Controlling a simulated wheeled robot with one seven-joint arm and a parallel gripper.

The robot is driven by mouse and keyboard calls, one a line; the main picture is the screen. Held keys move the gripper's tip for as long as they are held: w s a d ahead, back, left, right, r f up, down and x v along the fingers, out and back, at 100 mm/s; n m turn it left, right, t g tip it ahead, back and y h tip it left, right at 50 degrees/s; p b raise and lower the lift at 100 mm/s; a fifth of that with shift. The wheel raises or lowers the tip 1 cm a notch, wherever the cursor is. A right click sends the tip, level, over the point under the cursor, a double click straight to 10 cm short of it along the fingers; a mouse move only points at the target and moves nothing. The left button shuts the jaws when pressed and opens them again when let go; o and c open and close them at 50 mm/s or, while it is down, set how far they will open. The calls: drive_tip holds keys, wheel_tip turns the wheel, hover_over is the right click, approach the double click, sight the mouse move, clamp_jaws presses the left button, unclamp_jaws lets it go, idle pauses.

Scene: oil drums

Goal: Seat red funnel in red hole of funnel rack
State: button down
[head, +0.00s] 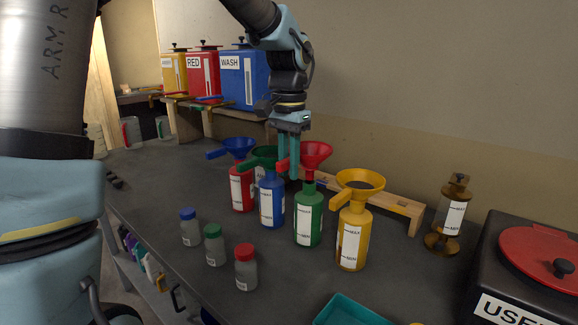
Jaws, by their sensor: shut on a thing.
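The red funnel (316,151) is upright above the neck of the green bottle (309,222); I cannot tell whether its spout is in the neck. Its handle extends left to my gripper (288,172), whose teal fingers point down and are shut on it. The wooden funnel rack (402,204) stands behind the bottles along the wall. Its left part is hidden by my gripper, funnels and bottles, and I cannot make out its red hole.
Blue (238,146), green (264,156) and yellow (360,180) funnels stand close by, over the red (242,190), blue (271,202) and yellow (351,236) bottles. Small capped jars (214,246) are in front. A brown dispenser (448,218) and black used-oil bin (525,275) are right.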

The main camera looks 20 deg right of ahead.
drive_tip(key=shift+r+p, duration=0.85)
drive_tip(key=shift+r, duration=0.25)
